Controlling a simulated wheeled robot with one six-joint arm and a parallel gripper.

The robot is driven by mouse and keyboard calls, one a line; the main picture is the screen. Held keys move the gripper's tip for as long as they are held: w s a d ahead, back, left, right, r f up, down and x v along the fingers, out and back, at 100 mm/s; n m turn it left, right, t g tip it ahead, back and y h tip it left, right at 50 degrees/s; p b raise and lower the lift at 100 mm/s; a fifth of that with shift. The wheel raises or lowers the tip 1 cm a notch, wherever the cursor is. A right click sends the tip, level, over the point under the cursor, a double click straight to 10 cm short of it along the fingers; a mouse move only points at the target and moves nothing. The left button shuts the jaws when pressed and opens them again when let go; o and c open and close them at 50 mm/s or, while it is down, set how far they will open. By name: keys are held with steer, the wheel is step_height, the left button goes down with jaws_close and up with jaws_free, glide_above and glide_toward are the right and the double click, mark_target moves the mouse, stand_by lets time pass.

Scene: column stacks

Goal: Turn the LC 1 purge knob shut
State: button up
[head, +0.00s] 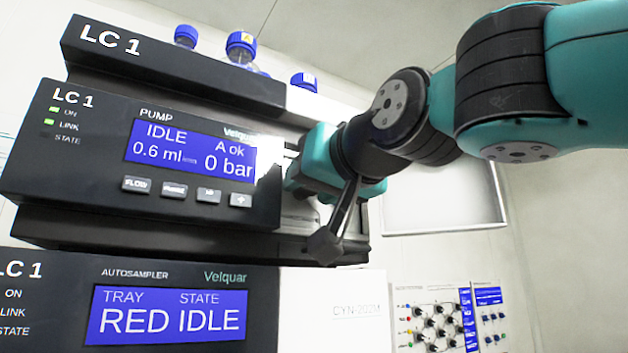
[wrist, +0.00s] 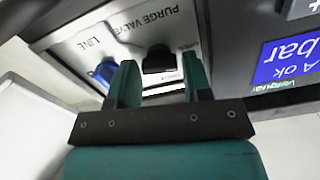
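The LC 1 pump (head: 70,165) is a dark module whose screen (head: 190,152) reads IDLE, 0.6 ml, A ok and 0 bar. In the wrist view, the black purge knob (wrist: 158,60) sits on a light panel marked PURGE VALVE and LINE, seen upside down. My gripper (wrist: 161,68) has its two teal fingers apart, one on each side of the knob. A narrow gap shows at the right finger; contact at the left finger is unclear. In the head view, my gripper (head: 300,170) is at the pump's right front and hides the knob.
A blue fitting (wrist: 103,72) is close beside the left finger in the wrist view. The autosampler (head: 60,300) sits below the pump. Blue-capped bottles (head: 241,45) stand on top. A wall panel (head: 440,325) is at lower right.

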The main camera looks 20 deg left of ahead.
steer(key=c, duration=0.5)
steer(key=shift+c, duration=0.2)
steer(key=shift+m, duration=0.3)
steer(key=m+b, duration=0.1)
steer(key=m, duration=0.1)
steer(key=shift+m, duration=0.3)
steer(key=m+b, duration=0.1)
steer(key=m, duration=0.3)
steer(key=shift+w+d+f+m, duration=0.1)
steer(key=shift+m, duration=0.2)
steer(key=m+b, duration=0.1)
steer(key=m, duration=0.3)
steer(key=shift+f+m, duration=0.1)
steer(key=shift+m, duration=2)
